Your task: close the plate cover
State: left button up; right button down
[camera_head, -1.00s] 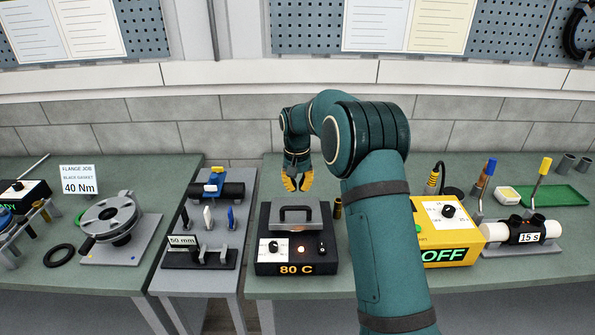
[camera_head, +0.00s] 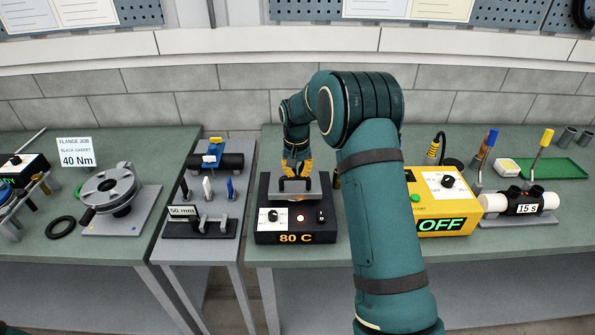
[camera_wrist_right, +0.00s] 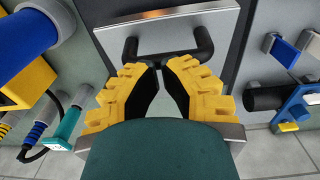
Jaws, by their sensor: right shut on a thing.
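The plate cover (camera_head: 312,197) is a grey metal lid with a black bar handle (camera_head: 294,185). It sits at the top of a black heater box (camera_head: 262,225) reading 80 C; I cannot tell whether it is flush. My right gripper (camera_head: 296,171), with yellow fingers, reaches down to the handle from behind. In the right wrist view, the fingertips (camera_wrist_right: 159,66) come together at the handle (camera_wrist_right: 202,42), shut on it. The fingers hide part of the bar. My left gripper is not in view.
A yellow box (camera_head: 445,222) reading OFF stands right of my right arm. A narrow stand with a 50 mm label (camera_head: 183,211) is to the left. A flange fixture (camera_head: 110,192) stands farther left.

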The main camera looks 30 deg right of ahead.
aim_at(298, 189)
jog(key=shift+s+a+f+t+b, duration=0.1)
jog(key=shift+s+f+t+b, duration=0.1)
jog(key=shift+f+b, duration=0.25)
jog(key=shift+s+a+f+t+b, duration=0.1)
jog(key=shift+s+f+t+b, duration=0.1)
jog(key=shift+f+b, duration=0.2)
jog(key=shift+s+a+f, duration=0.1)
jog(key=shift+f, duration=0.2)
jog(key=shift+s+f, duration=0.1)
jog(key=shift+f, duration=0.1)
jog(key=shift+s+a, duration=0.1)
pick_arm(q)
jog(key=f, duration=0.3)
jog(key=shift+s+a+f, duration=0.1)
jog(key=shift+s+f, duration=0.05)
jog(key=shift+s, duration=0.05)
pick_arm(e)
jog(key=shift+r, duration=0.1)
